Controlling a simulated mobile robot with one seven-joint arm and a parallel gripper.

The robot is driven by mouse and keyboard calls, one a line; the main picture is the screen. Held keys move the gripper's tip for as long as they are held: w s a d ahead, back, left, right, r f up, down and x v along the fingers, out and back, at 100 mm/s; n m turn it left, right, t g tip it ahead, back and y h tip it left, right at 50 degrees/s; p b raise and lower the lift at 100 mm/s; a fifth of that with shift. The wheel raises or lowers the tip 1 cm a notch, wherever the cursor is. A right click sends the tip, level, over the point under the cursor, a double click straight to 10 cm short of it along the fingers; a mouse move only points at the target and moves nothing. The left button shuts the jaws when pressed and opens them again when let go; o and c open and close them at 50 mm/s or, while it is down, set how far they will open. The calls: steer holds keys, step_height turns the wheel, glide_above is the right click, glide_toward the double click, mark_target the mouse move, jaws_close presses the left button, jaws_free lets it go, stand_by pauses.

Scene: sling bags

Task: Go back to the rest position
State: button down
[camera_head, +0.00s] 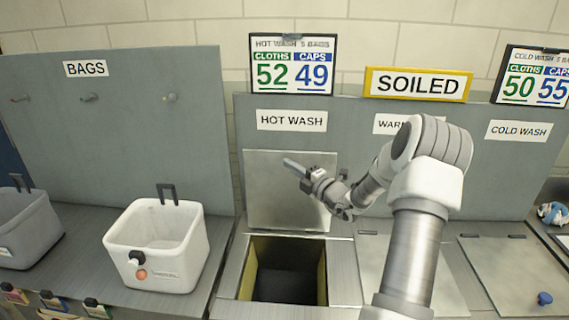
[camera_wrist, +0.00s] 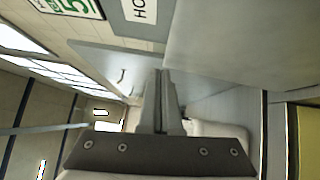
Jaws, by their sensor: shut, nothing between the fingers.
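My gripper (camera_head: 291,165) is in front of the raised hot wash lid (camera_head: 268,212), above the open hot wash bin. Its fingers point to the left. In the wrist view my gripper (camera_wrist: 161,75) has its two fingers together with nothing between them. The hot wash bin (camera_head: 322,272) is open and its dark inside looks empty from here. My arm reaches across the warm wash label and partly hides it.
A white basket (camera_head: 180,270) stands left of the bin, and a grey basket (camera_head: 22,232) stands farther left. The warm and cold wash lids (camera_head: 515,270) are shut. A blue knob-like object (camera_head: 543,299) is at the right. Signs stand along the back panel.

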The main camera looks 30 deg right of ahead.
steer(key=v, duration=0.6)
steer(key=shift+s+d+r+b, duration=0.15)
steer(key=shift+s+r+b, duration=0.1)
steer(key=shift+s+b, duration=0.15)
